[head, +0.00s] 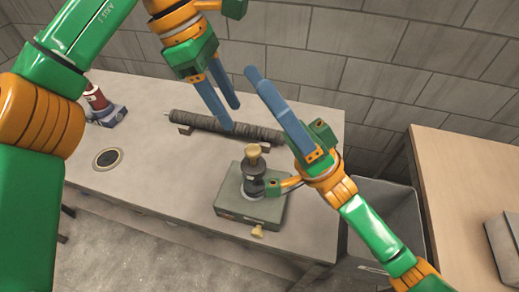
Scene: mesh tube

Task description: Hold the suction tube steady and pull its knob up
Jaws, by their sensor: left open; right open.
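The suction tube (253,187) is a short dark upright cylinder on a grey-green box (236,206). Its tan knob (253,151) sits on top, and no gripper touches it. My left gripper (232,114) hangs from the top of the picture with its blue fingers apart and empty, up and left of the knob. My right gripper (257,79) points up and left, open and empty, farther above the knob in the picture. Its wrist appears just right of the tube and overlaps the view close to it. Whether the wrist touches the tube cannot be told.
A long dark mesh roll (190,120) lies on low supports behind the box. A red item (96,98) and a round dark fitting (107,158) are on the grey bench (160,185). A grey bin (385,205) and a wooden table (460,185) stand right.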

